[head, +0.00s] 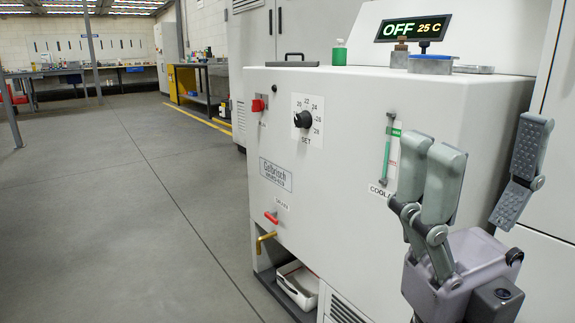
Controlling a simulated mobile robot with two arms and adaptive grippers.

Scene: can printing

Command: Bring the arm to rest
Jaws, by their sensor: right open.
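My right gripper (480,172) is at the right side in the head view, raised in front of the white machine (340,185). Its grey fingers are spread wide apart, with nothing between them. They cover part of the machine's front near the coolant gauge (389,146). My left gripper is not in view.
The machine carries a red switch (258,105), a black dial (303,119), a red-handled drain tap (271,217) and a display (414,28) reading OFF 25 C. A green bottle (339,52) stands on top. A white tray (298,284) sits below. The floor (110,210) at left is clear.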

